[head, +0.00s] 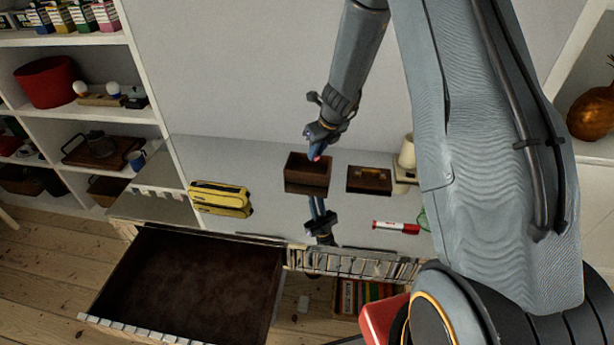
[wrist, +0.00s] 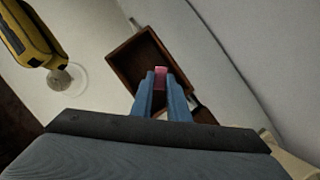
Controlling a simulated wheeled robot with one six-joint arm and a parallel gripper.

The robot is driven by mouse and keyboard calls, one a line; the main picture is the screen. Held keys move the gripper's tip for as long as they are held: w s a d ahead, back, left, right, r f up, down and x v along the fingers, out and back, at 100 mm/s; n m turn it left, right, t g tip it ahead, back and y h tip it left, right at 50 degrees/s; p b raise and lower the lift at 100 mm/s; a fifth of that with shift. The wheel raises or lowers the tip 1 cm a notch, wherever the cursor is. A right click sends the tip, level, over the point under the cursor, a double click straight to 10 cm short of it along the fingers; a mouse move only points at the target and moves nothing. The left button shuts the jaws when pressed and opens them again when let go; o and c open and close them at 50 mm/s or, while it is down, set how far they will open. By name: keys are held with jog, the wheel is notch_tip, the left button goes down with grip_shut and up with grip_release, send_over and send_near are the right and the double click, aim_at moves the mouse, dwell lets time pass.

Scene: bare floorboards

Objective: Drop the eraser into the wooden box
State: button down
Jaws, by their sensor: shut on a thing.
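My gripper (head: 318,150) is shut on a small pink eraser (wrist: 160,79), which sits between its blue fingertips (wrist: 160,74). A sliver of the eraser (head: 316,158) also shows in the head view. The open wooden box (head: 307,181) is dark brown and stands on the glossy desktop. In the head view the fingertips are at the box's back right part, over its opening. In the wrist view the eraser appears against the inside of the box (wrist: 122,60). I cannot tell how high above the box floor it is. The fingers hide part of the box.
A yellow case (head: 220,198) lies left of the box. A dark brown flat piece (head: 369,180) lies just right of it. A red and white marker (head: 396,227) is nearer the front right. An empty drawer (head: 190,285) stands open below the desktop.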

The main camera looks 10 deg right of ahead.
jog(key=shift+f+b, duration=0.8)
jog(key=shift+f, duration=0.05)
jog(key=c, duration=1.6)
grip_release()
jog(key=shift+c, duration=0.2)
jog(key=shift+r, duration=0.15)
jog(key=v, duration=0.7)
jog(key=shift+s+r, duration=0.2)
jog(key=shift+r, duration=0.05)
